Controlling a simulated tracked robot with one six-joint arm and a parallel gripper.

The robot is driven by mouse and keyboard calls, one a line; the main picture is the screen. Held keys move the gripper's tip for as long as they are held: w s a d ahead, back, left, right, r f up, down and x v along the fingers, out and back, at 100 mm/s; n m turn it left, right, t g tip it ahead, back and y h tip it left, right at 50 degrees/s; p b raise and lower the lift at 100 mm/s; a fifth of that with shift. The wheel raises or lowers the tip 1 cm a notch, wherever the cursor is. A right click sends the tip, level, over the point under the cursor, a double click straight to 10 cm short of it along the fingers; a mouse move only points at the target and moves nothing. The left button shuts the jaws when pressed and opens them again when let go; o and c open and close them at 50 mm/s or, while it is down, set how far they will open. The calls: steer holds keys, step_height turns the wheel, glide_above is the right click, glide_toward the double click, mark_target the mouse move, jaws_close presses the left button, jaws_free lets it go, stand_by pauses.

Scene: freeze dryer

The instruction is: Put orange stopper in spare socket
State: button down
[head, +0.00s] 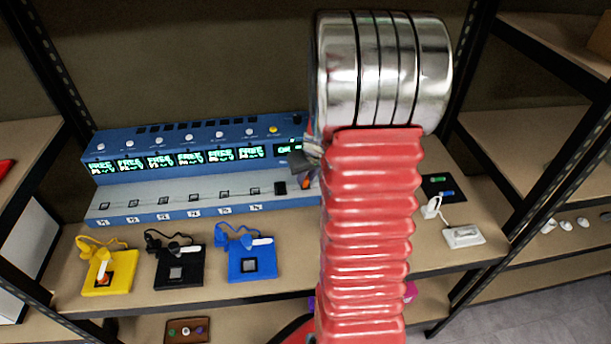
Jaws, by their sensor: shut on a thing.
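My gripper (304,166) shows only in part at the left edge of my red bellows arm, in front of the right end of the blue machine. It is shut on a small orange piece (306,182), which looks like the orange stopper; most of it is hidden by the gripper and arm. The blue machine (125,145) has a grey ledge with a row of small dark numbered sockets (196,196). I cannot tell which socket is the spare one.
Yellow (124,286), black (191,275) and blue (266,267) pads with cables lie on the shelf in front. A black plate (430,184) and a white corded device (463,237) lie right of my arm. A brown tray (172,330) is below. My arm hides the machine's right end.

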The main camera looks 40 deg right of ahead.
steer(key=shift+f, duration=0.55)
steer(key=c, duration=1.6)
jaws_free()
steer(key=shift+o, duration=0.2)
steer(key=shift+r, duration=0.1)
steer(key=v, duration=1.3)
steer(key=shift+r, duration=0.25)
steer(key=shift+s+a, duration=0.1)
steer(key=shift+a, duration=0.1)
